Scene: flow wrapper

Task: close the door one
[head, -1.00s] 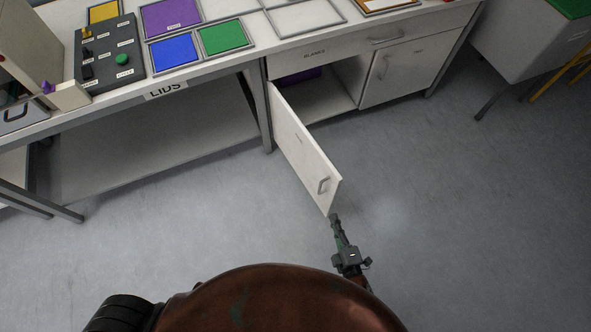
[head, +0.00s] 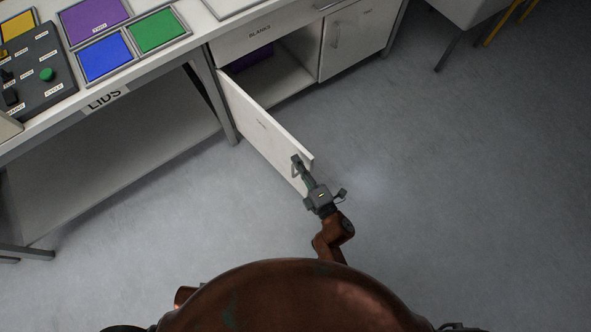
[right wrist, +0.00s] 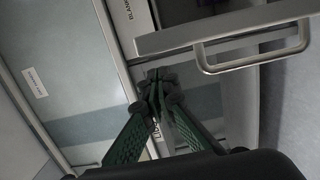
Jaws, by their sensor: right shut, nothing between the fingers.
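Door one (head: 258,125) is a white cabinet door standing open, swung out from its left side under the BLANKS drawer. My right gripper (head: 298,168) is at the door's free end, overlapping the area of its handle. I cannot tell from the head view whether it touches the door. In the right wrist view my right gripper (right wrist: 158,85) has its green fingers closed together with nothing between them. A grey bar handle (right wrist: 255,62) shows to the right of the fingertips, apart from them in the picture. My left gripper is not in view.
The open cabinet (head: 275,80) has a purple thing inside. A second, shut door (head: 352,38) is to its right. A bench leg (head: 215,95) stands by the hinge side. The floor to the right is clear.

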